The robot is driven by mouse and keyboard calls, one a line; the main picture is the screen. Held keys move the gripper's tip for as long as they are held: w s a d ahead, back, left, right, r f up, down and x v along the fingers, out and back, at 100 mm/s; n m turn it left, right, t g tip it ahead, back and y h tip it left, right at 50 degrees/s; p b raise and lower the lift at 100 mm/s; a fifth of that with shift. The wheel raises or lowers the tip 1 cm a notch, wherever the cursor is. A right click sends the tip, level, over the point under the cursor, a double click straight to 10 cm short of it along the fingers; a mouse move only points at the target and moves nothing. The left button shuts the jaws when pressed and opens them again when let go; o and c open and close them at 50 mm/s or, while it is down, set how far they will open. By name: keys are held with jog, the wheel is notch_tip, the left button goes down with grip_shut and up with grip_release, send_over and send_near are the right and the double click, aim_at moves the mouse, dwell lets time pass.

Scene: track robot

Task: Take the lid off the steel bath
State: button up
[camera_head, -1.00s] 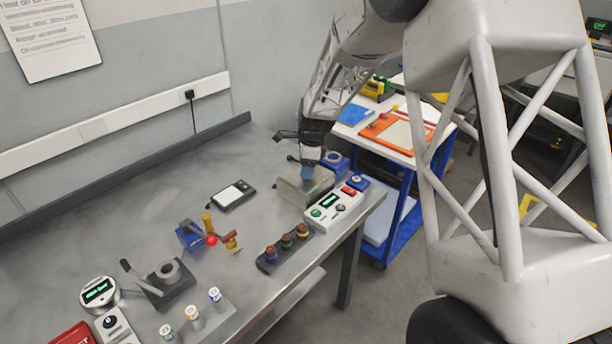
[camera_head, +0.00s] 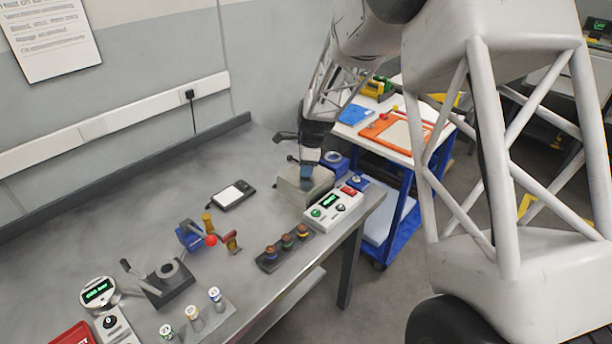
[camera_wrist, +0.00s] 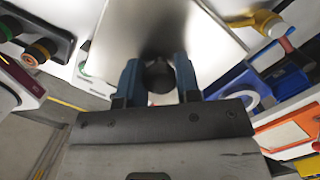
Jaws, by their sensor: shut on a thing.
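The steel bath (camera_head: 292,196) is a box at the far right end of the steel bench in the head view. Its flat metal lid (camera_wrist: 205,35) fills the upper middle of the wrist view and has a dark round knob (camera_wrist: 160,76). My gripper (camera_head: 306,172) is over the bath, with its blue fingers pointing down at the lid. In the wrist view my gripper (camera_wrist: 159,82) has one finger on each side of the knob and is shut on it. Whether the lid is clear of the bath's rim cannot be told.
A white control box (camera_head: 333,207) stands close in front of the bath. A blue round-topped item (camera_head: 336,164) is just behind it. A rack with coloured caps (camera_head: 286,249) and a dark handheld device (camera_head: 234,196) lie to the left. A blue cart (camera_head: 398,140) stands beyond the bench end.

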jog(key=shift+r, duration=0.1)
jog(key=shift+r, duration=0.75)
notch_tip(320, 180, up, 2)
jog(key=shift+r, duration=0.1)
jog(key=s+d, duration=0.1)
jog(key=s, duration=0.4)
jog(key=s+d, duration=0.1)
jog(key=s, duration=0.4)
jog(key=s+r, duration=0.1)
jog(key=s, duration=0.4)
jog(key=shift+s+d+r, duration=0.1)
jog(key=shift+s+d, duration=0.3)
jog(key=shift+w+a, duration=0.1)
jog(key=w+a, duration=0.2)
jog(key=a, duration=0.4)
jog(key=w+a+f, duration=0.1)
jog(key=w+a, duration=0.1)
jog(key=a, duration=0.5)
jog(key=w+a, duration=0.2)
jog(key=a, duration=0.4)
jog(key=shift+a+f, duration=0.2)
jog(key=shift+f, duration=0.1)
jog(key=shift+f, duration=0.1)
jog(key=shift+f, duration=3.05)
